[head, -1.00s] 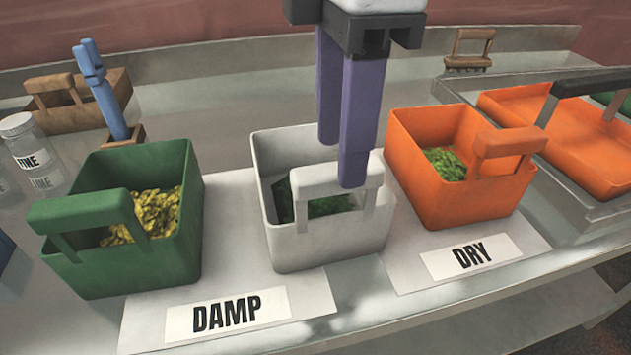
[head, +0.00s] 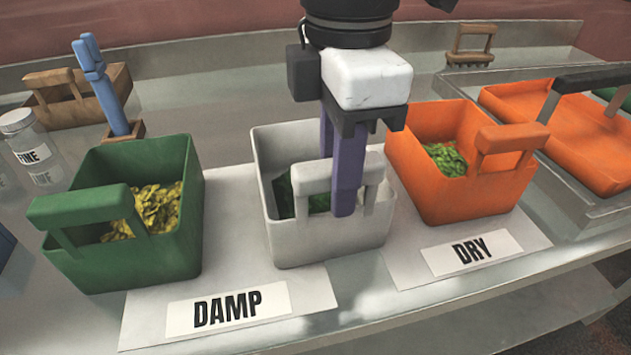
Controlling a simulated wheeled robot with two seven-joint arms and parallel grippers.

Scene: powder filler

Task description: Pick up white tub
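The white tub (head: 330,240) stands upright on a pale mat at the middle of the bench, between the green and orange tubs. My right gripper (head: 338,185) points straight down at this handle. One purple finger is in front of the handle and the other goes down behind it, its tip hidden. I cannot tell whether the fingers press on the handle. The tub rests on the mat. My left gripper is not in view.
A green tub (head: 168,250) with yellow pieces stands left, behind a DAMP label (head: 228,308). An orange tub (head: 462,203) stands close on the right, behind a DRY label (head: 472,251). Glass jars (head: 30,150), a brown box (head: 60,115) and an orange tray (head: 570,140) lie around.

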